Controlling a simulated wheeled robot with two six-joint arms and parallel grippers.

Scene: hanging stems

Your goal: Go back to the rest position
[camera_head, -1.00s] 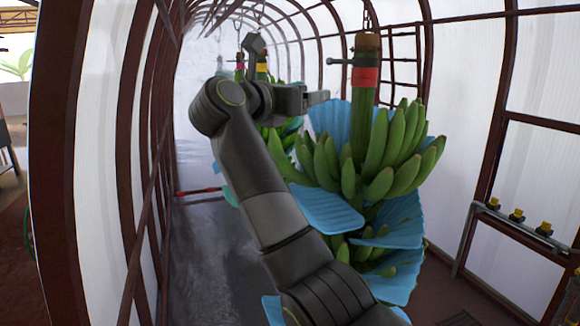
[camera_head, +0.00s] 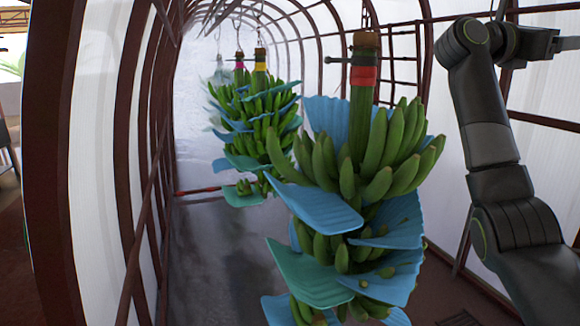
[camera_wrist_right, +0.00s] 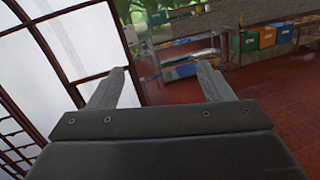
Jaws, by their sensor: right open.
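My right arm (camera_head: 490,150) stands at the right side of the head view, bent at its elbow. Its gripper reaches to the right edge there, and its tips are cut off or hidden. In the right wrist view my right gripper (camera_wrist_right: 158,85) is open, with a wide empty gap between its two grey fingers. The nearest banana stem (camera_head: 361,110) hangs left of the arm, apart from it. It carries green bananas with blue sheets between the hands and a red and black band on top. My left gripper is not in view.
More banana stems (camera_head: 262,120) hang farther back on the left. Brown arched frames (camera_head: 120,130) and white walls line the tunnel. In the right wrist view a red floor (camera_wrist_right: 265,95) lies beyond the fingers, with coloured bins (camera_wrist_right: 267,37) and a bench behind.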

